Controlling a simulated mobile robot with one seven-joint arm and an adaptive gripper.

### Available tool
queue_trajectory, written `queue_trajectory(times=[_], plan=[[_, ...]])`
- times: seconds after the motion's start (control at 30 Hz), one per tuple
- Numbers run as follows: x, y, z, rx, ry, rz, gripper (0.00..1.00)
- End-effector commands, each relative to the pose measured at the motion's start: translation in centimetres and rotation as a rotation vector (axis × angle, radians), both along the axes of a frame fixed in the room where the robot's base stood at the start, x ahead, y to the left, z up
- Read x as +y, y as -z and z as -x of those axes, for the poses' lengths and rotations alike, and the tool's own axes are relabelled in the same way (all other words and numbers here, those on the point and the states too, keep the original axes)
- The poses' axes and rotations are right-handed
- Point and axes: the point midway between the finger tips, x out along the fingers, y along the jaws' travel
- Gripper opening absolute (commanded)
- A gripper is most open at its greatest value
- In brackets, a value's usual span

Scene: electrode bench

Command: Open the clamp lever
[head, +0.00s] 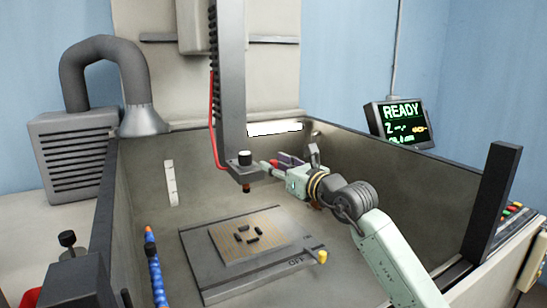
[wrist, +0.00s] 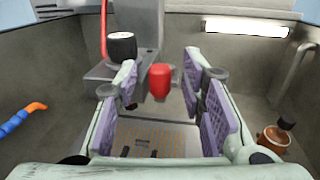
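A red rounded grip (wrist: 160,80), which looks like the clamp lever's handle, sticks out from the grey clamp head (head: 243,171) at the foot of the vertical column. In the head view a small red part shows at my fingertips. My gripper (head: 272,164) is open beside the head, on its right. In the wrist view my purple-padded fingers (wrist: 166,82) stand on both sides of the red grip, with gaps on each side. I cannot tell how deep it sits between them. A black knob with a white top (wrist: 122,46) stands on the head, beyond my left finger.
Below lies a grey plate (head: 215,285) with a tan board (head: 225,240), several dark pieces and a yellow knob (head: 322,257). Tank walls surround the area. A blue hose with an orange tip (head: 154,265) stands at left. A screen (head: 402,122) reads READY.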

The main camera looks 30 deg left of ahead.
Motion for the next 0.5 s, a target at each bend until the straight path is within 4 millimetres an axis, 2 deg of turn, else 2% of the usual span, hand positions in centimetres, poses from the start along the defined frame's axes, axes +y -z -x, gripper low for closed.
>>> queue_trajectory(times=[0.17, 0.43, 0.5], plan=[[1.24, -0.09, -0.45, 0.001, -0.001, -0.001, 0.37], [1.37, 0.04, -0.53, 0.001, 0.0, -0.001, 0.37], [1.36, 0.03, -0.53, 0.001, 0.0, -0.001, 0.33]])
